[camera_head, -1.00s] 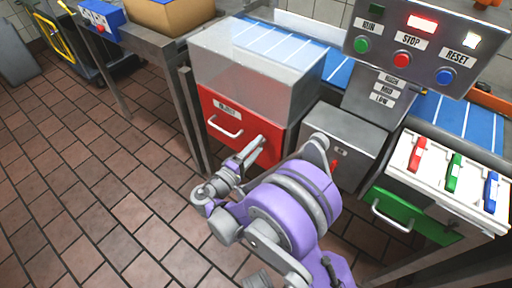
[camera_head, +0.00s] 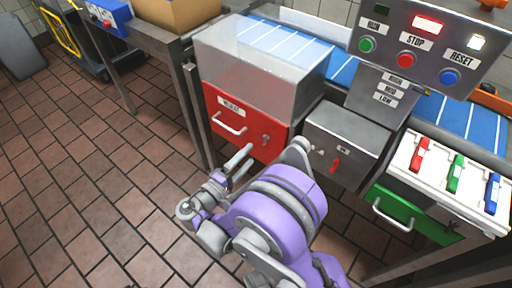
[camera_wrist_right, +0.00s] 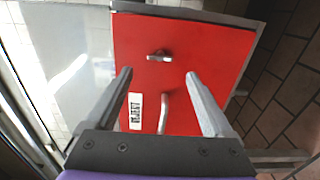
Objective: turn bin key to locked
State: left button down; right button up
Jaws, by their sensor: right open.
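The red bin front (camera_head: 243,126) under the clear-sided steel housing carries a white label, a pale handle (camera_head: 229,124) and a small grey key (camera_head: 266,139) on its right side. In the right wrist view the key (camera_wrist_right: 159,55) sticks out from the red face (camera_wrist_right: 200,50), lying crosswise in the picture; I cannot tell if that means locked. My right gripper (camera_head: 243,160) is open and empty, a little short of the key. In the wrist view its two fingers (camera_wrist_right: 159,76) stand apart on either side below the key, not touching it. My left gripper is not in view.
A grey box with a red switch (camera_head: 336,164) stands right of the red bin. A green drawer (camera_head: 408,213) sits under a white tray with coloured clips further right. A control panel (camera_head: 418,45) is above. The tiled floor at left is open.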

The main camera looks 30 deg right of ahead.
jog(key=v, duration=0.4)
jog(key=shift+s+a, duration=0.1)
jog(key=shift+a, duration=0.05)
dwell(0.4)
